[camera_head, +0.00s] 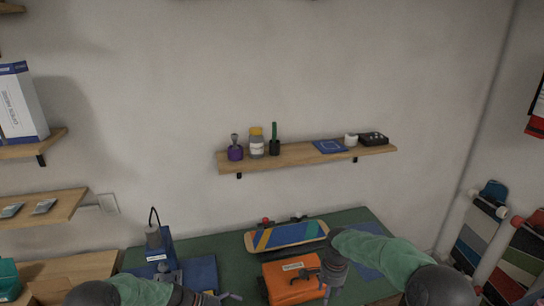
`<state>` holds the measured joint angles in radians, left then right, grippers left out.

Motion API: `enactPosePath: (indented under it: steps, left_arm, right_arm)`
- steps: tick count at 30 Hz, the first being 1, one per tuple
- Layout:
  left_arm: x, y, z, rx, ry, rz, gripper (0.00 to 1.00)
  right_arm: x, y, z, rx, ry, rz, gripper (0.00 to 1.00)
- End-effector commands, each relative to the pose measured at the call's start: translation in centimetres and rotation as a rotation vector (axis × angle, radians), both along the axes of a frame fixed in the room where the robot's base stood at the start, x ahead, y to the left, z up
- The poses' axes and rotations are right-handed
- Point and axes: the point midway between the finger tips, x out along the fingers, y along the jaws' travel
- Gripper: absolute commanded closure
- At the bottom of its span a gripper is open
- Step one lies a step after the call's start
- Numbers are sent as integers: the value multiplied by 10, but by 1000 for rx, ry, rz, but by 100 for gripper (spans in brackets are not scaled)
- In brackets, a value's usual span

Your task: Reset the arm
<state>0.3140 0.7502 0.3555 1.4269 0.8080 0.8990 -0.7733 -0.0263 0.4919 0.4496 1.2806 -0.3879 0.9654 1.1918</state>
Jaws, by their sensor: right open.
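My right arm reaches in from the lower right in a green sleeve. Its gripper (316,282) is open and points down at the right part of the orange box (290,285) on the green bench top (210,245). Nothing shows between its fingers; whether it touches the box I cannot tell. My left arm comes in at the bottom left. Its gripper (222,297) is at the bottom edge, partly cut off, left of the orange box, and its opening is unclear. A skateboard (286,236) with blue and yellow stripes lies behind the box.
A blue device (160,247) with a cable stands on the bench's left, beside a blue mat (202,272). A wall shelf (290,156) above holds bottles and small items. Skateboards (477,230) lean at the right wall. Bare bench shows between mat and box.

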Motion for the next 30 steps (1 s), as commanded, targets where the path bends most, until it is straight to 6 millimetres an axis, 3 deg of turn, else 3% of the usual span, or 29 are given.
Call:
enactPosePath:
  steps: [8, 14, 21, 25, 30]
  left_arm:
    - [-38, -6, -43, 117, 97, 0, 0]
    - [-81, -8, -81, 246, 174, 0, 0]
    - [-163, -7, -133, 467, 235, -6, 0]
    - [-203, -8, -147, 558, 215, -6, 0]
    - [-246, -15, -151, 613, 161, 5, 0]
  right_arm:
    - [-23, 18, -53, 68, 6, 122, 49]
    - [-54, 36, -102, 143, -3, 240, 49]
    - [-131, 66, -180, 259, -52, 430, 49]
    - [-182, 77, -210, 297, -90, 519, 49]
    - [-247, 84, -233, 308, -133, 619, 49]
